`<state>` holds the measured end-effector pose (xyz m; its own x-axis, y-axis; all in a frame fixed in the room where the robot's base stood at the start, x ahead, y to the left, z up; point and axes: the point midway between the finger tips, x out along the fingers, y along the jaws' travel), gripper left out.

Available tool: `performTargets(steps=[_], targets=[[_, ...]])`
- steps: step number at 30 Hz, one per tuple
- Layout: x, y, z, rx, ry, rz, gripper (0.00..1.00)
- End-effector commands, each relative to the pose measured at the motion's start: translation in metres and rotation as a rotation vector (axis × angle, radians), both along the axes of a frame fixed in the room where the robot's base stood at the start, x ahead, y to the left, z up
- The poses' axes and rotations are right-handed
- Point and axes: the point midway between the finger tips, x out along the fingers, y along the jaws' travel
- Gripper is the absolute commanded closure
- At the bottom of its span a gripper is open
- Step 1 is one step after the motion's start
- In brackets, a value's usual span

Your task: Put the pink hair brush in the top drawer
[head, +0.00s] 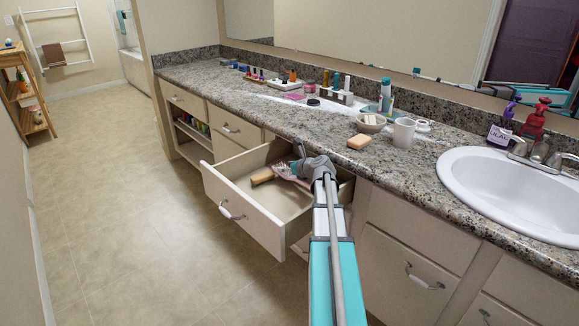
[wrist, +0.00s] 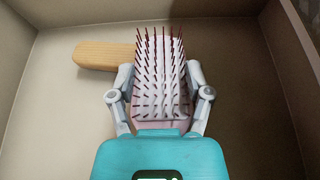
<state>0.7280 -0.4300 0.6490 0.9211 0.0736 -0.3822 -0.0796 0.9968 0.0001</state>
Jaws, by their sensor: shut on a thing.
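The pink hair brush (wrist: 160,90) is between the fingers of my gripper (wrist: 160,95) in the wrist view, its bristles facing the camera. My gripper is shut on it. In the head view, my gripper (head: 297,168) is inside the open top drawer (head: 247,208), and the brush (head: 285,171) shows only in part beside it. The drawer's floor (wrist: 240,130) lies below the brush in the wrist view. I cannot tell whether the brush touches the floor.
A wooden-handled item (wrist: 105,56) lies in the drawer, close to the brush. The granite counter (head: 330,125) above holds a soap bar (head: 359,142), a white mug (head: 403,131) and several bottles. A sink (head: 515,190) is at the right. Floor (head: 130,220) at left is clear.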

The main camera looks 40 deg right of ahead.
Motion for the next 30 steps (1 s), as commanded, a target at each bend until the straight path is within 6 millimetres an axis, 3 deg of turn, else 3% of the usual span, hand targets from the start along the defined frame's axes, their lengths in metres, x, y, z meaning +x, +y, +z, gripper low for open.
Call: performTargets(steps=[2, 3, 9, 30], targets=[[0.0, 0.0, -0.0029, 0.0, 0.0, 0.0, 0.85], [0.0001, 0.0001, -0.003, 0.0, 0.0, 0.0, 0.34], [0.0, 0.0001, -0.002, 0.0, 0.0, 0.0, 0.01], [-0.0001, -0.0002, 0.007, 0.0, 0.0, 0.0, 0.01]])
